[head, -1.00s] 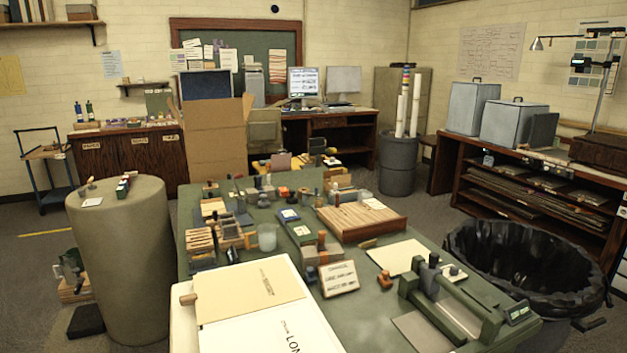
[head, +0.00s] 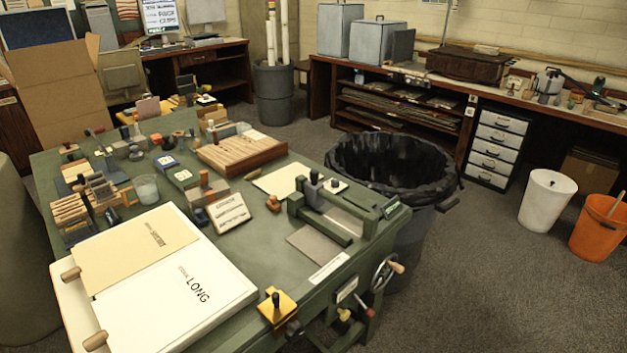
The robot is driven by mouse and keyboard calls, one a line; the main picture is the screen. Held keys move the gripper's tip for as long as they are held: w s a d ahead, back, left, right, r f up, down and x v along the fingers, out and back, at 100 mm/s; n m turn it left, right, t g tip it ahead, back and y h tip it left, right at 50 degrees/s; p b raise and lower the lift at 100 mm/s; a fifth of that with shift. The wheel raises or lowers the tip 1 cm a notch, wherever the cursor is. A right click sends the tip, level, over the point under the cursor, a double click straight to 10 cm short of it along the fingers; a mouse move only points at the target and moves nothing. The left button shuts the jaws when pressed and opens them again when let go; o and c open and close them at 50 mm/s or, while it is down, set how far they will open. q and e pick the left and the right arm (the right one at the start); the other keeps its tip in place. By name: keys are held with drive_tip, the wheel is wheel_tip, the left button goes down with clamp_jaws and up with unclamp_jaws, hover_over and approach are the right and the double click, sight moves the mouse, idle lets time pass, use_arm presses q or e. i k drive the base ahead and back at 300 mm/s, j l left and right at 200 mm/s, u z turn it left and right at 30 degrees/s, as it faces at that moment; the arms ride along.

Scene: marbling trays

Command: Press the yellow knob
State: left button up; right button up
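A small knob with a pale yellow end (head: 343,314) sticks out below the front right edge of the green table (head: 330,285), beside a red knob (head: 370,312). A yellow block with a black knob on top (head: 278,308) sits at the table's front edge, left of them. I cannot tell for certain which of these the task's yellow knob is. Neither of my grippers is in view.
A handwheel (head: 384,270) juts from the table's right side. A black-lined bin (head: 390,165) stands behind it. A white bin (head: 545,200) and an orange bucket (head: 597,228) stand at the right. The floor (head: 480,280) between is clear.

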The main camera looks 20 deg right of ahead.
sight(345, 314)
drive_tip(key=k+z, duration=0.2)
drive_tip(key=z, duration=0.55)
